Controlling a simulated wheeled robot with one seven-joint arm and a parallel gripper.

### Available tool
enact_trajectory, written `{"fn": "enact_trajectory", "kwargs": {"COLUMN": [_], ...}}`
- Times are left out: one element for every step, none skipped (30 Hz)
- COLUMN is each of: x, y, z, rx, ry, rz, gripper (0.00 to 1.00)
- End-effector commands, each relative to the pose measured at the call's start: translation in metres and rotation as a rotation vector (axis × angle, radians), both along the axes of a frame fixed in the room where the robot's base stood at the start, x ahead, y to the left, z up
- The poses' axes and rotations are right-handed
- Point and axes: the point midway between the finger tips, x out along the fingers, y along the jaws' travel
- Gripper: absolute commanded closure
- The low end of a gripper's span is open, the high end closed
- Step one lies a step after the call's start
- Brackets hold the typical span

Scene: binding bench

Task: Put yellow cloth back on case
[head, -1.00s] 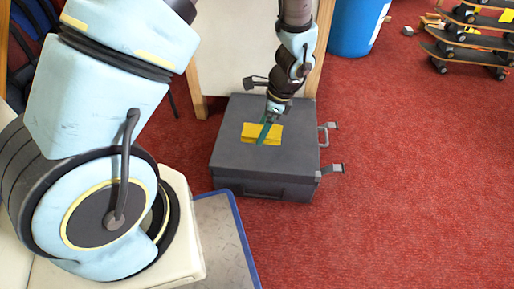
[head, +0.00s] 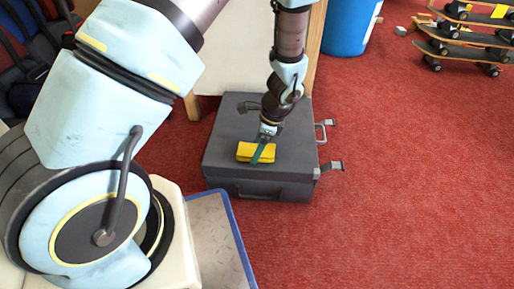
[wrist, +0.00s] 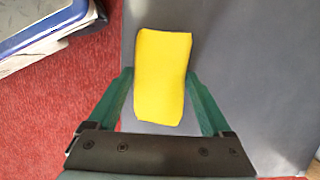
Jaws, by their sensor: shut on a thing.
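The yellow cloth (head: 257,152) is a small folded pad between the green fingers of my gripper (head: 261,152). In the wrist view the cloth (wrist: 162,75) stands out between the two fingers (wrist: 160,95), which are shut on it. The cloth is over the front middle part of the case lid. I cannot tell whether its underside touches the lid. The case lid (wrist: 240,70) fills much of the wrist view.
A blue-rimmed grey tray (head: 222,240) lies in front of the case. A blue bin (head: 350,25) stands behind and skateboards on a rack (head: 465,40) are at the upper right. A pale panel with wooden legs (head: 240,50) is behind the case. Carpet to the right is clear.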

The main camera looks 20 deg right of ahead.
Motion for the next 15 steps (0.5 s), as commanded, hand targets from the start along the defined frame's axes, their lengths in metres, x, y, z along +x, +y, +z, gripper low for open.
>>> {"fn": "enact_trajectory", "kwargs": {"x": [-0.0001, -0.0002, -0.0002, -0.0001, 0.0000, 0.0000, 0.0000, -0.0001, -0.0001, -0.0001, -0.0001, -0.0001, -0.0001, 0.0000, -0.0001], "y": [0.0001, 0.0001, 0.0001, 0.0001, 0.0000, -0.0001, -0.0001, 0.0001, 0.0001, 0.0001, 0.0001, 0.0001, 0.0001, 0.0002, 0.0001], "z": [-0.0009, -0.0019, -0.0032, -0.0034, -0.0029, -0.0028, -0.0028, -0.0028, -0.0029, -0.0028, -0.0028, -0.0028, -0.0028, -0.0028, -0.0022], "rx": [0.000, 0.000, 0.000, 0.000, 0.000, 0.000, 0.000, 0.000, 0.000, 0.000, 0.000, 0.000, 0.000, 0.000, 0.000], "ry": [0.000, 0.001, 0.001, 0.000, 0.000, 0.000, 0.000, 0.000, 0.000, 0.000, 0.000, 0.000, 0.000, 0.000, 0.000], "rz": [0.000, 0.000, 0.000, 0.000, 0.000, 0.000, 0.000, 0.000, 0.000, 0.000, 0.000, 0.000, 0.000, 0.000, 0.000], "gripper": [0.61, 0.61, 0.61, 0.15, 0.12, 0.07, 0.04, 0.00, 0.00, 0.00, 0.00, 0.00, 0.00, 0.00, 0.00]}}
